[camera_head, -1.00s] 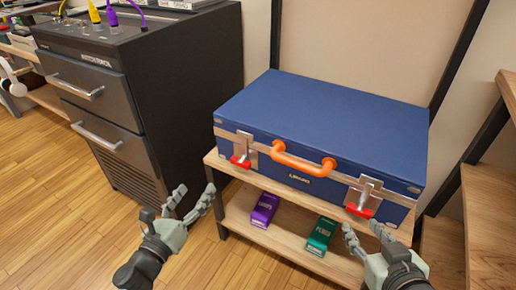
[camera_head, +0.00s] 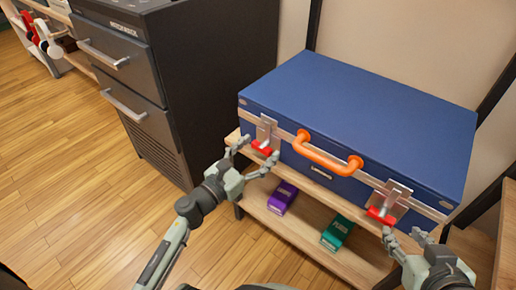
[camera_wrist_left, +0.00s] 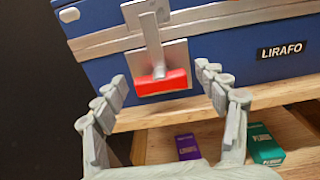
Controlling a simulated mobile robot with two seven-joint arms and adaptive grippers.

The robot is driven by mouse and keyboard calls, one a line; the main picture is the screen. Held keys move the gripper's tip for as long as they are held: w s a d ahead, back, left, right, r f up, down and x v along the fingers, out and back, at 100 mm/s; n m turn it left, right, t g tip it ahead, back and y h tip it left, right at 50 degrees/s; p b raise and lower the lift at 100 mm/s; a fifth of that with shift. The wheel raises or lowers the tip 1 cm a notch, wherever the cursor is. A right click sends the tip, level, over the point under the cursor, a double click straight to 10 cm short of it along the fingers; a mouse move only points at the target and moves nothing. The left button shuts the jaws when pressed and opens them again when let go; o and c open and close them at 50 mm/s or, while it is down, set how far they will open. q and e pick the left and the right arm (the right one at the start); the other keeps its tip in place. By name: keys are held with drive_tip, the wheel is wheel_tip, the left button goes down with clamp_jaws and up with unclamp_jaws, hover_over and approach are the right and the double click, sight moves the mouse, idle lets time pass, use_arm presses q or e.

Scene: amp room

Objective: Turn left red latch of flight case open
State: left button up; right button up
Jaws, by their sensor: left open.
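The blue flight case (camera_head: 350,100) lies closed on a wooden shelf, with an orange handle (camera_head: 325,156) on its front. The left red latch (camera_head: 262,147) hangs on a metal plate left of the handle; it also shows in the left wrist view (camera_wrist_left: 162,80). My left gripper (camera_head: 252,156) is open, its fingers on either side of and just below the left red latch, with no clear contact. The right red latch (camera_head: 381,215) is at the case's right front. My right gripper (camera_head: 402,240) is just below it; its fingers look apart.
A purple box (camera_head: 282,197) and a green box (camera_head: 337,232) lie on the lower shelf (camera_head: 300,236) under the case. A dark drawer cabinet (camera_head: 200,90) stands close on the left. The wooden floor at left is clear.

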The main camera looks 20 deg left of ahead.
use_arm(q)
drive_tip(key=shift+c, duration=0.6)
drive_tip(key=c, duration=1)
